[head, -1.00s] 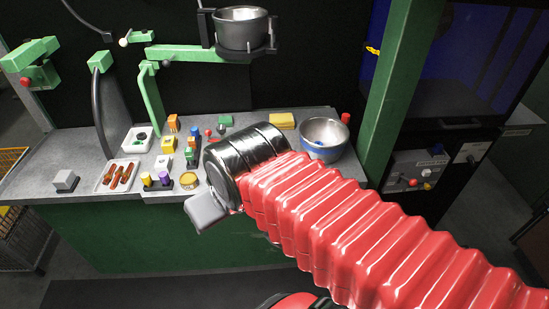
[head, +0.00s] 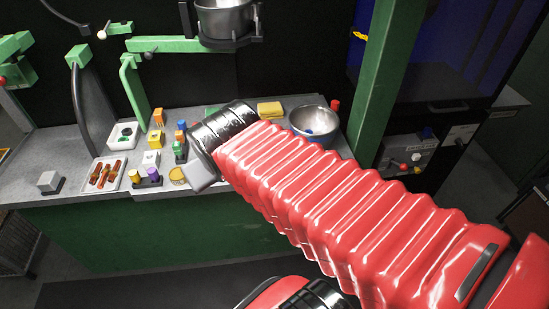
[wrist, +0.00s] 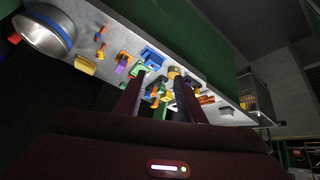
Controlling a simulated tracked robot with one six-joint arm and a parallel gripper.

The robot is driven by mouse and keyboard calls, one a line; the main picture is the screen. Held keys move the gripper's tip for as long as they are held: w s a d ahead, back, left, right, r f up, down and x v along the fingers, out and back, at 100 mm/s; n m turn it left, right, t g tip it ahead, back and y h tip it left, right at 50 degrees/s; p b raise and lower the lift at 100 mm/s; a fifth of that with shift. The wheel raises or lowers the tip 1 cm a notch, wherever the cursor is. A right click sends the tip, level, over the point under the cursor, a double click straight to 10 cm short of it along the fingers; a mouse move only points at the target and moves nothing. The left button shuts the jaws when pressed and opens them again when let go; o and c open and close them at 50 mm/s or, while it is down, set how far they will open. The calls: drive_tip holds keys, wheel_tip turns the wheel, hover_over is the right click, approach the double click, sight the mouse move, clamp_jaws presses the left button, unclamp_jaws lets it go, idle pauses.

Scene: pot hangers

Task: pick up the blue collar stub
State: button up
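A small blue piece (head: 182,125) stands on the grey counter behind a green and orange piece, left of my black wrist; it looks like the blue collar stub, but it is too small to be sure.
The metal bowl (head: 314,117) stands right of my arm, near a green post (head: 385,90). A pot (head: 225,20) hangs on a green arm above the counter.

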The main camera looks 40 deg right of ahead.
drive_tip(key=w+d+f+t+h, duration=0.1)
drive_tip(key=w+d+f, duration=0.15)
drive_tip(key=d, duration=0.65)
drive_tip(key=w+d+f+t+h, duration=0.1)
drive_tip(key=w+d+f, duration=0.15)
drive_tip(key=d, duration=0.55)
drive_tip(key=w+d+f+t+h, duration=0.1)
drive_tip(key=d+f, duration=0.2)
drive_tip(key=d, duration=0.6)
drive_tip(key=s+f+n+t+y, duration=0.1)
drive_tip(key=s+f+t+y, duration=0.3)
drive_tip(key=s+f, duration=0.4)
drive_tip(key=shift+s+f+y, duration=0.25)
drive_tip(key=shift+f+y, duration=0.3)
drive_tip(key=shift+y, duration=0.25)
drive_tip(key=shift+a, duration=0.1)
drive_tip(key=shift+x, duration=4.35)
